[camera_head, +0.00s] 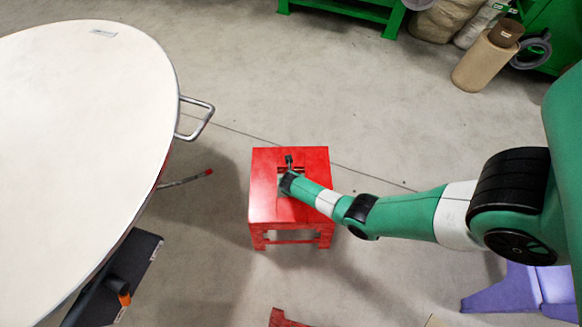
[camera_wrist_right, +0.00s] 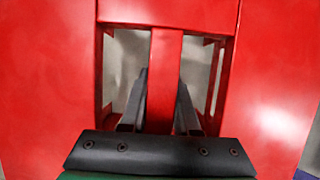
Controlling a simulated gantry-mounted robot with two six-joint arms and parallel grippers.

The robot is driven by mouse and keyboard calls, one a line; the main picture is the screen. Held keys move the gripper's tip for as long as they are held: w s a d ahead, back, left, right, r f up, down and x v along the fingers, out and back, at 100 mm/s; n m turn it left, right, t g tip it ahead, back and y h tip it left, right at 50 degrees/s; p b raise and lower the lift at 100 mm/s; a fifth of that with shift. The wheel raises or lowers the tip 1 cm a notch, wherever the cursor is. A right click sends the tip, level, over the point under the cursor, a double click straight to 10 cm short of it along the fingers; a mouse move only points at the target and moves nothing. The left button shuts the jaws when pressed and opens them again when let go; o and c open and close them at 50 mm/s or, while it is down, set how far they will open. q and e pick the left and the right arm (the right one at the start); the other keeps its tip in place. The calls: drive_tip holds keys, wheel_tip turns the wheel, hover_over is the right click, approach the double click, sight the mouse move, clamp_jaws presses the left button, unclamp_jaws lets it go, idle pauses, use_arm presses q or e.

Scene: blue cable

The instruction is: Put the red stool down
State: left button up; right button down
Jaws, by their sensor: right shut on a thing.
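The red stool (camera_head: 313,163) is upright in the middle of the head view, below my right arm. My right gripper (camera_head: 290,168) is at the middle of its seat. In the right wrist view the red seat (camera_wrist_right: 50,85) fills most of the picture. There my right gripper (camera_wrist_right: 160,105) has its two dark fingers in the slots on either side of the seat's central red bar (camera_wrist_right: 166,65), shut on that bar. Whether the stool's feet touch the floor is hard to tell. My left gripper is not in view.
A round white table (camera_head: 80,130) with a metal handle (camera_head: 197,118) stands at the left. A purple stool (camera_head: 522,290) is at the lower right, and part of another red thing (camera_head: 285,319) shows at the bottom edge. A brown roll (camera_head: 484,65) stands at the back right. Grey floor (camera_head: 390,110) is clear around the stool.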

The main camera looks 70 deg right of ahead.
drive_tip(key=shift+w+f, duration=0.1)
drive_tip(key=shift+f, duration=0.45)
drive_tip(key=c, duration=0.6)
unclamp_jaws()
drive_tip(key=shift+c, duration=0.2)
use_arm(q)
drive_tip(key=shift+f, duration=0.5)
use_arm(e)
wheel_tip(320, 180, up, 10)
drive_tip(key=r+p, duration=0.1)
drive_tip(key=p, duration=0.9)
hover_over(291, 201)
drive_tip(key=w+d, duration=0.1)
drive_tip(key=d, duration=0.3)
drive_tip(key=shift+w+d+f, duration=0.15)
drive_tip(key=shift+f, duration=0.1)
drive_tip(key=shift+a+r, duration=0.25)
drive_tip(key=shift+r, duration=0.2)
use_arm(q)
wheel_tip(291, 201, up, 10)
